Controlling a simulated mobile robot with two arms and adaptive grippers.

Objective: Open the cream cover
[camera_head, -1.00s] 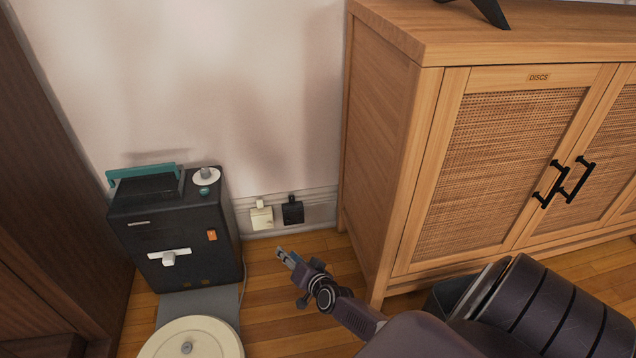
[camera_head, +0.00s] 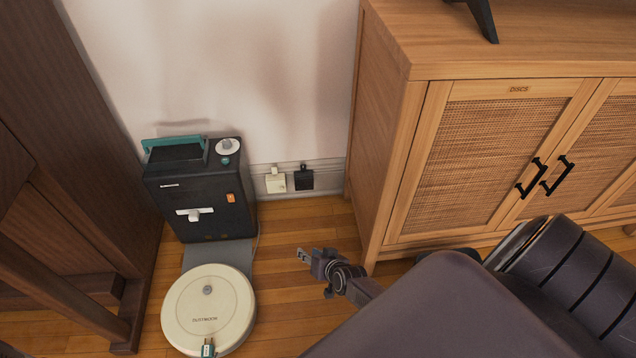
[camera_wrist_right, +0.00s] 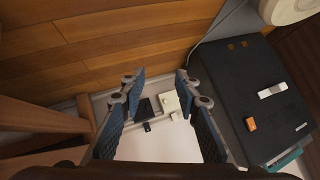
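A small cream cover (camera_head: 275,182) sits low on the wall, between the black dock and the wooden cabinet. It looks closed, a flat square plate with a small tab at its top. It also shows in the right wrist view (camera_wrist_right: 168,102), seen between the fingers. A similar black cover (camera_head: 303,179) is just right of it in the head view. My right gripper (camera_head: 303,256) is over the floor in front of the covers, apart from them. Its fingers (camera_wrist_right: 160,82) are spread and empty in the wrist view. My left gripper is not in view.
The black dock (camera_head: 200,207) with a teal handle stands left of the covers. The wooden cabinet (camera_head: 380,130) bounds the right. Floor between is clear.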

